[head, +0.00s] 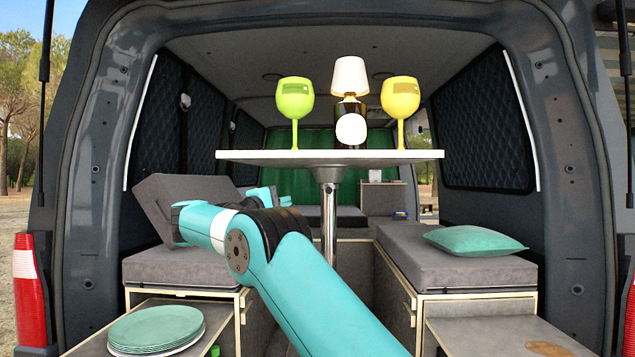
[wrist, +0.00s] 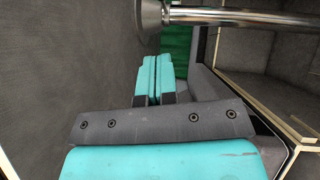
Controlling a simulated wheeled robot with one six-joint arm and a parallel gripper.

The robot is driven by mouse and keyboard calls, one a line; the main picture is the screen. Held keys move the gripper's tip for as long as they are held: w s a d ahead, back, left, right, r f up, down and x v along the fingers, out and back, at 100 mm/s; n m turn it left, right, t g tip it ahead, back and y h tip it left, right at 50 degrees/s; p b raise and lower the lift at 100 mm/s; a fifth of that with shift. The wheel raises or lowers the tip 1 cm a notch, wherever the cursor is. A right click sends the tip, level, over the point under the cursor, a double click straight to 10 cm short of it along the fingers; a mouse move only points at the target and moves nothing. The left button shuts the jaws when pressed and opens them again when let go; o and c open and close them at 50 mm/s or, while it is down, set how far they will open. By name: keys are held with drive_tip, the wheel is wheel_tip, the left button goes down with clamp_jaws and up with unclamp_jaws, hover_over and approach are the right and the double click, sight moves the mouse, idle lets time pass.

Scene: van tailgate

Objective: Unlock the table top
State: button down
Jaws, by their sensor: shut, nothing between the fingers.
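The table top (head: 240,155) is a white slab on a metal post (head: 329,215). In the wrist view the picture is turned on its side: the table top's grey underside (wrist: 60,50) fills the left, and the post (wrist: 235,16) runs across the top from its round flange (wrist: 150,18). My gripper (wrist: 151,60) is shut and empty, its teal fingers side by side. It is under the table top, short of the post and apart from it. In the head view my own arm hides most of the gripper. I cannot make out a lock or lever in either view.
On the table stand a green glass (head: 294,100), a yellow glass (head: 400,98) and a white-shaded lamp (head: 349,77). Cushioned benches flank the post, with a teal pillow (head: 473,241) on the right one. Stacked plates (head: 157,328) sit at front left.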

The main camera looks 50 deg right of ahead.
sight(329, 189)
drive_tip(key=s+d+r+p, duration=0.1)
drive_tip(key=d+p, duration=1)
drive_tip(key=p, duration=0.5)
drive_tip(key=shift+s+d+r+p, duration=0.2)
drive_tip(key=shift+s+r+p, duration=0.1)
drive_tip(key=shift+r+p, duration=0.1)
drive_tip(key=shift+s+t, duration=0.1)
drive_tip(key=shift+t, duration=0.2)
